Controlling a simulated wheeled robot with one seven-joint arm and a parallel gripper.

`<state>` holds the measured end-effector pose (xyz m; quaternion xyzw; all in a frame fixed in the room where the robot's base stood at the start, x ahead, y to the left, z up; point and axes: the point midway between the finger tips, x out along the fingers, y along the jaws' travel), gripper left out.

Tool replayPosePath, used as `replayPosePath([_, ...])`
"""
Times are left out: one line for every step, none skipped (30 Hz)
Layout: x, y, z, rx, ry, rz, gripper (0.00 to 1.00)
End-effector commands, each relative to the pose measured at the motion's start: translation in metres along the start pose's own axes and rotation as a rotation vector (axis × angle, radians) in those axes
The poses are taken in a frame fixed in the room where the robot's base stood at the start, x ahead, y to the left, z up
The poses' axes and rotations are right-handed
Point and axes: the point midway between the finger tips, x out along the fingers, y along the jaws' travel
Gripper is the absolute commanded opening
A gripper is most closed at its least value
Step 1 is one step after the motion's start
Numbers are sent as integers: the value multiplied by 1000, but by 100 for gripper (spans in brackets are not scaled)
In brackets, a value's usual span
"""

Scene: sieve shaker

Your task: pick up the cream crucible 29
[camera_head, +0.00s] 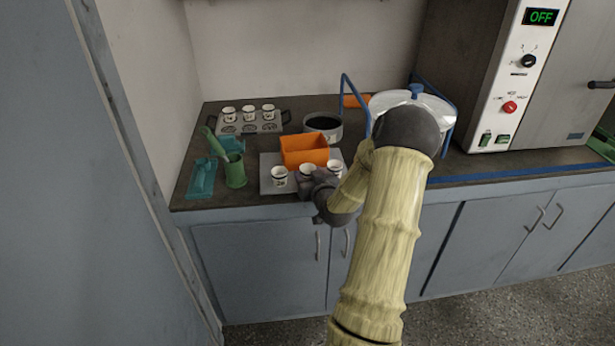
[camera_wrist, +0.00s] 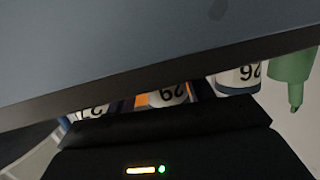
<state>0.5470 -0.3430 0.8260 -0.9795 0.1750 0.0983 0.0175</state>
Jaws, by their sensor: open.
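The cream crucible 29 (camera_head: 307,169) appears to be the middle one of three in the front row on a grey plate (camera_head: 268,178). In the wrist view crucible 29 (camera_wrist: 169,95) shows upside down, partly cut off between the counter edge and my gripper body. In the head view my gripper (camera_head: 322,193) is at the counter's front edge, just in front of the row, and hides part of the plate. It is open and empty; its fingertips are hard to make out.
Neighbouring crucibles stand left (camera_head: 279,176) and right (camera_head: 335,167) of it. An orange box (camera_head: 304,151) is close behind. A green cup (camera_head: 235,171) stands left. Three more crucibles stand on a rear rack (camera_head: 247,126). A pot (camera_head: 323,126) is behind the box.

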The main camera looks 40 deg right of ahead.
Motion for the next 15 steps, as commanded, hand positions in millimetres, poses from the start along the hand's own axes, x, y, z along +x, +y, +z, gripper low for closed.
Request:
replayPosePath([0, 0, 0, 0, 0, 0, 53])
replayPosePath([0, 0, 0, 0, 0, 0, 53])
replayPosePath([0, 0, 0, 0, 0, 0, 49])
replayPosePath([0, 0, 0, 0, 0, 0, 43])
replayPosePath([0, 0, 0, 0, 0, 0, 37])
replayPosePath([0, 0, 0, 0, 0, 0, 29])
replayPosePath([0, 0, 0, 0, 0, 0, 23])
replayPosePath([0, 0, 0, 0, 0, 0, 17])
replayPosePath([0, 0, 0, 0, 0, 0, 14])
replayPosePath([0, 0, 0, 0, 0, 0, 14])
replayPosePath([0, 0, 0, 0, 0, 0, 14])
replayPosePath([0, 0, 0, 0, 0, 0, 14])
replayPosePath([0, 0, 0, 0, 0, 0, 14])
replayPosePath([0, 0, 0, 0, 0, 0, 14])
replayPosePath([0, 0, 0, 0, 0, 0, 14])
